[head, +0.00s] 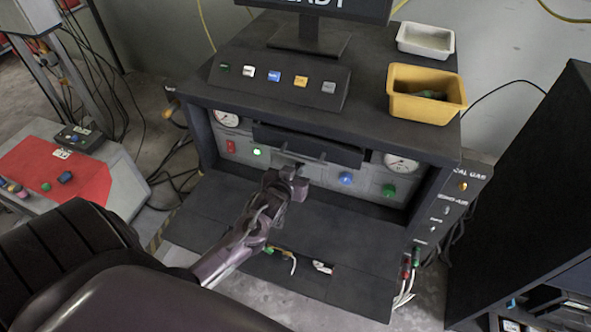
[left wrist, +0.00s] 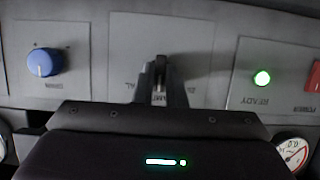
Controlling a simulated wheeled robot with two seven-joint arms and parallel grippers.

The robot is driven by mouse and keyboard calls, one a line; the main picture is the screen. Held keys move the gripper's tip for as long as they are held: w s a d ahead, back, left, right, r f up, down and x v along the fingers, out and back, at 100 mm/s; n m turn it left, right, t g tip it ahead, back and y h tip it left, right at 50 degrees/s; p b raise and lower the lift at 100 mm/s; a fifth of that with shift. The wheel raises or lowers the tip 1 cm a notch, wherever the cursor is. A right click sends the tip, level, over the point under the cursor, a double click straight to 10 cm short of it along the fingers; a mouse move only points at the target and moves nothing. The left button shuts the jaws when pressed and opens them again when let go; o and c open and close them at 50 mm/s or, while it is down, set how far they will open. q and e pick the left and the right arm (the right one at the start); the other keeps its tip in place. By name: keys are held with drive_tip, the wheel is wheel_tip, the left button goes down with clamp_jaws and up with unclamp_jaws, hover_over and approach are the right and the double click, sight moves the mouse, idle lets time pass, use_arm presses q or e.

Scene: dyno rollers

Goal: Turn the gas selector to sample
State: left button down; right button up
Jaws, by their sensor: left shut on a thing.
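The gas selector (left wrist: 161,68) is a small dark lever on the middle grey panel, with partly hidden lettering around it. In the head view my own gripper covers it. My left gripper (head: 298,168) reaches the front of the analyser cabinet from below. In the left wrist view its two fingertips (left wrist: 160,88) are closed around the selector, one on each side. The lever looks roughly in line with the fingers; which label it points at cannot be read. My right gripper is in neither view.
A lit green READY light (head: 257,152) and red switch (head: 231,146) are left of the selector. A blue knob (head: 345,178) and green button (head: 389,190) are right. A dark handle bar (head: 307,146) overhangs the panel. A shelf (head: 200,215) lies below.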

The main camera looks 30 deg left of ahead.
use_arm(q)
drive_tip(key=c, duration=1.5)
unclamp_jaws()
drive_tip(key=b+v, duration=0.1)
drive_tip(key=v, duration=0.6)
drive_tip(key=shift+s+d+r+b, duration=0.1)
drive_tip(key=shift+s+r+b, duration=0.05)
drive_tip(key=shift+s+b, duration=0.2)
